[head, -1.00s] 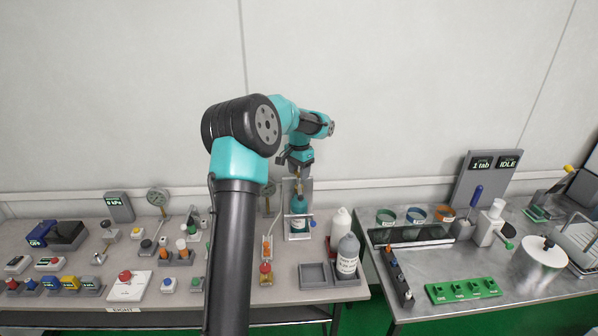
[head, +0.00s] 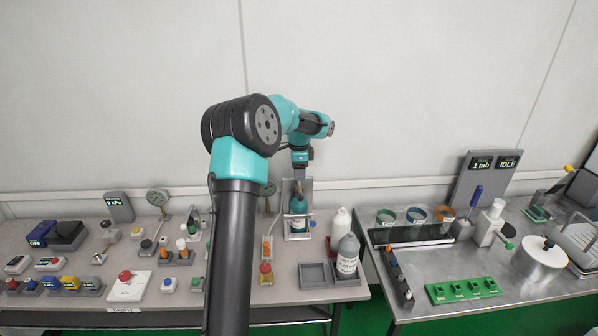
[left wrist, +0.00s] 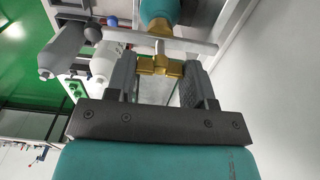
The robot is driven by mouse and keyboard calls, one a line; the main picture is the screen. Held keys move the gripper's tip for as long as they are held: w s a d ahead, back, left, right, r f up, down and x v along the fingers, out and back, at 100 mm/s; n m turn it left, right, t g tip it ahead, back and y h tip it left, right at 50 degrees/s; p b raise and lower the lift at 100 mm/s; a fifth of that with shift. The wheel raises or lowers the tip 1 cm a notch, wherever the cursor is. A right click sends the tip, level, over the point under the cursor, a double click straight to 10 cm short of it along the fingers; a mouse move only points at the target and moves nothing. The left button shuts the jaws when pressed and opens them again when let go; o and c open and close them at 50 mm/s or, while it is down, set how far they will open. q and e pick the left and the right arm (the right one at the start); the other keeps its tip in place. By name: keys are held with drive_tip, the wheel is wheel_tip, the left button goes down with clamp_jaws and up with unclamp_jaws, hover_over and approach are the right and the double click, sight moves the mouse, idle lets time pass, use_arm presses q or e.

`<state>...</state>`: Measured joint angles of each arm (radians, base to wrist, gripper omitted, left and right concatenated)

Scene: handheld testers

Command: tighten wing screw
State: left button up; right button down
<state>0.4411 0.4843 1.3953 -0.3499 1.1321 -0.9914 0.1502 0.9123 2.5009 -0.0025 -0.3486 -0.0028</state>
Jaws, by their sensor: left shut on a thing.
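My left gripper (head: 299,184) points down over a teal bottle (head: 298,204) that stands in a metal frame (head: 309,185) at the back of the left table. In the left wrist view, the gripper (left wrist: 160,68) is shut on the brass wing screw (left wrist: 158,66), with one finger on each side of it. The screw sits above the brass neck of the teal bottle (left wrist: 155,12), by a metal bar of the frame (left wrist: 190,45). In the head view the gripper mostly hides the screw. My right gripper is not in view.
A white bottle (head: 341,222) and a grey bottle (head: 347,256) stand right of the frame. A grey two-part tray (head: 315,275) lies in front. Small testers and gauges (head: 157,198) crowd the left table. A gap separates it from the right table (head: 410,318).

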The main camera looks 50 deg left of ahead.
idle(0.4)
use_arm(q)
drive_tip(key=o, duration=0.9)
drive_tip(key=shift+r, duration=0.15)
wheel_tip(320, 180, up, 17)
drive_tip(key=shift+r, duration=0.1)
idle(0.4)
